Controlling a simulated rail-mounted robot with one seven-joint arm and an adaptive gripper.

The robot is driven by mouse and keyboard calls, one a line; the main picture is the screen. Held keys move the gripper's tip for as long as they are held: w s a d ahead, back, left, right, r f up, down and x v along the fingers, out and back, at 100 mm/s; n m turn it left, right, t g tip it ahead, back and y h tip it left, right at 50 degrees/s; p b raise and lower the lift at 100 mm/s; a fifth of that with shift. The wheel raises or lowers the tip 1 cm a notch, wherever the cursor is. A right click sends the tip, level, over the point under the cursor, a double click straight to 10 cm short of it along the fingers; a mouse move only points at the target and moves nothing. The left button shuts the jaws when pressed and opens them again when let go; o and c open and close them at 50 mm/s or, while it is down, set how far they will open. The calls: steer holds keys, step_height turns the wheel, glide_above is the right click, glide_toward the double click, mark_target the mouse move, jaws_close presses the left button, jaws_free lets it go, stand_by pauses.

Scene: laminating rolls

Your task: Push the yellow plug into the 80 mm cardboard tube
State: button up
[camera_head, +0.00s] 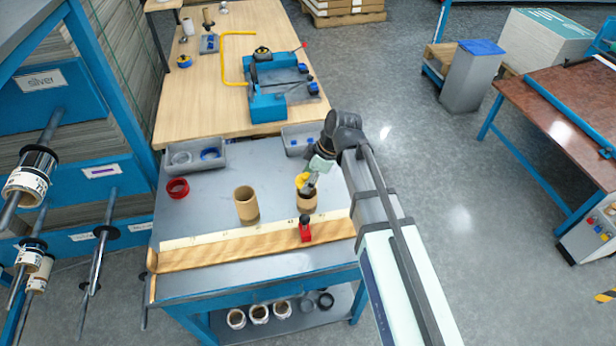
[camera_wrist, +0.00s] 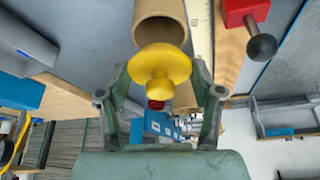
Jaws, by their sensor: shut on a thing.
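The yellow plug (camera_head: 301,181) is held between the fingers of my gripper (camera_head: 307,179), right at the top of the shorter cardboard tube (camera_head: 307,202), which stands upright on the grey bench top. In the wrist view the plug (camera_wrist: 160,62) shows its round flange and knob between the two fingertips (camera_wrist: 160,78). The tube (camera_wrist: 160,10) is just beyond the flange, its open mouth partly hidden by the plug. I cannot tell whether the plug touches the rim. A taller cardboard tube (camera_head: 246,206) stands to the left. Tube sizes are not readable.
A wooden rail with a pale scale (camera_head: 250,237) and a red stop (camera_head: 305,229) lies along the bench front. Grey trays (camera_head: 195,158) (camera_head: 301,140) stand at the back. The bench surface between the red ring and taller tube is clear.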

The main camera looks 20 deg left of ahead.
steer(key=shift+f+b, duration=1)
steer(key=shift+f, duration=0.9)
steer(key=shift+s+f, duration=0.1)
steer(key=shift+f, duration=0.05)
steer(key=shift+f, duration=0.1)
steer(key=shift+d+f, duration=0.1)
steer(key=shift+f, duration=0.05)
steer(key=shift+c, duration=1)
steer(key=shift+c, duration=1.3)
steer(key=o, duration=1.6)
steer(key=shift+f, duration=0.1)
steer(key=shift+c, duration=0.2)
steer(key=shift+r, duration=0.25)
